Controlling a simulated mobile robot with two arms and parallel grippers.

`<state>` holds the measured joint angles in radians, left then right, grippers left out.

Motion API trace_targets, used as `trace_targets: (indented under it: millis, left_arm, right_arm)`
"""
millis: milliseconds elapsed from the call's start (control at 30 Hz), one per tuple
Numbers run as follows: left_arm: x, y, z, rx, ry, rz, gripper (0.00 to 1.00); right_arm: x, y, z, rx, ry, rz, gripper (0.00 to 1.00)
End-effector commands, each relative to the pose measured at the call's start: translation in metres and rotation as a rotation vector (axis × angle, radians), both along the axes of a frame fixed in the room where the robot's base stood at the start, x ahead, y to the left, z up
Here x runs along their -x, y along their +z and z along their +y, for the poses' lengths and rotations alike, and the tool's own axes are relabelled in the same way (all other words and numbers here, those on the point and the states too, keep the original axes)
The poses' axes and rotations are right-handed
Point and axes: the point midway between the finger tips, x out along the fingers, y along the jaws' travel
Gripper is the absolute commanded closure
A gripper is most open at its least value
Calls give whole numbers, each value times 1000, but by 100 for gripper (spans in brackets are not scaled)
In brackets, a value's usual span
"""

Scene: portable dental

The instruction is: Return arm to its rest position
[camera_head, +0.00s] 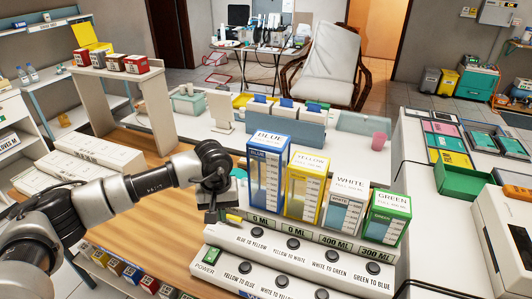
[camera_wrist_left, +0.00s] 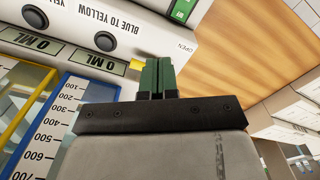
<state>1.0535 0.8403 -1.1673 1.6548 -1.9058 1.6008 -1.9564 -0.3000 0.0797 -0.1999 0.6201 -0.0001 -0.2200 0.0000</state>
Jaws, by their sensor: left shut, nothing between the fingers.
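My left arm (camera_head: 130,188) reaches in from the left in the head view. Its gripper (camera_head: 222,213) points down at the left end of the dispenser panel (camera_head: 290,249), just left of the blue container (camera_head: 267,172). In the left wrist view the green fingers (camera_wrist_left: 157,76) are together with nothing between them. My right gripper is not in view.
Yellow (camera_head: 304,187), white (camera_head: 345,205) and green (camera_head: 388,216) containers stand right of the blue one. Displays read 0, 0, 400 and 300 ML. Buttons line the panel's front. Bare wooden tabletop (camera_head: 150,235) lies left. A small shelf (camera_head: 123,85) with boxes stands behind the arm.

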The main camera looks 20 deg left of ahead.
Motion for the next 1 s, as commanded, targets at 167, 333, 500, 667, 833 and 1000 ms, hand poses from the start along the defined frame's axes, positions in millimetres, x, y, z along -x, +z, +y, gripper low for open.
trace_targets:
  millis: [167, 333, 500, 667, 833, 1000]
  left_arm:
    - [5, -7, -23, 88, 14, -1, 100]
    - [29, -15, -120, 500, 140, 35, 100]
    - [62, 25, -220, 1072, 459, 232, 100]
    - [71, 83, -255, 1541, 868, 553, 100]
    - [58, 123, -234, 1929, 1387, 1008, 100]
    - [45, 110, -176, -1944, -1766, -1380, 100]
  right_arm:
    - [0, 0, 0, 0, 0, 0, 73]
    - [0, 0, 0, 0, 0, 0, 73]
    - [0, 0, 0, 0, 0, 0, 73]
    - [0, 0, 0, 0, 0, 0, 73]
    - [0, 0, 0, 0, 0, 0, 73]
    - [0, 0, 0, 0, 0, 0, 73]
